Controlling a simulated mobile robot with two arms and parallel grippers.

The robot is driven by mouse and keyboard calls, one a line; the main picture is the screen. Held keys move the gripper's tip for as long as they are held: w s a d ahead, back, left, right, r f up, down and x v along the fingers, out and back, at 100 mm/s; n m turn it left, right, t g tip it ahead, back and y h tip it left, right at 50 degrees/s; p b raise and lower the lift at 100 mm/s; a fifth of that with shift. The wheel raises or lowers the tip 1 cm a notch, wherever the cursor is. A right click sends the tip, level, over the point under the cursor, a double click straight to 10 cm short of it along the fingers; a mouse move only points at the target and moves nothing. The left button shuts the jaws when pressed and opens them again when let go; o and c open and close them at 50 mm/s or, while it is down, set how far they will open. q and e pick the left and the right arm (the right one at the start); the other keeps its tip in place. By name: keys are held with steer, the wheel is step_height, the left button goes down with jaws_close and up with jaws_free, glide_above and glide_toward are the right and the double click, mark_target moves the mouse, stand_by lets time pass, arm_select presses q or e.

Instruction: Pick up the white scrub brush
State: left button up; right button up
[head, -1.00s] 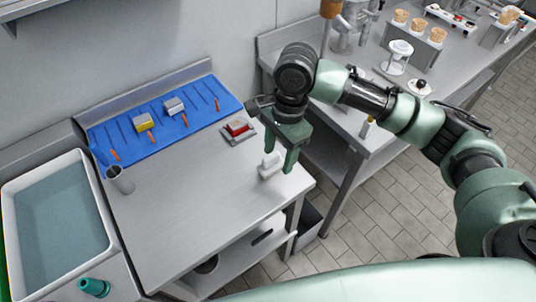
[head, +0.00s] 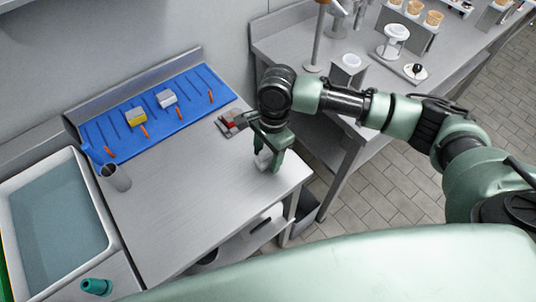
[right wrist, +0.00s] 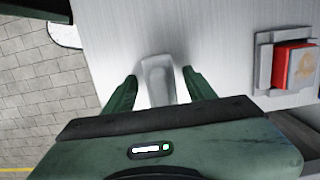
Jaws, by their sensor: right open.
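The white scrub brush (head: 263,159) stands on the steel table near its right front corner. In the head view it is partly hidden behind my right gripper (head: 268,163). In the right wrist view the brush (right wrist: 158,80) lies between the two green fingers of the right gripper (right wrist: 160,78), with a gap on each side. The right gripper is open and points down at the brush. My left gripper is not in view.
A red block in a grey holder (head: 229,123) sits behind the gripper; it also shows in the right wrist view (right wrist: 294,66). A blue mat (head: 185,112) with tools lies at the back. A grey cup (head: 117,178) and a water basin (head: 98,258) are left. The table's middle is clear.

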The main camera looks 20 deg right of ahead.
mark_target(267, 149)
jaws_close()
steer(key=shift+r, duration=0.2)
step_height(267, 149, up, 20)
steer(key=b, duration=0.1)
steer(key=shift+f, duration=0.15)
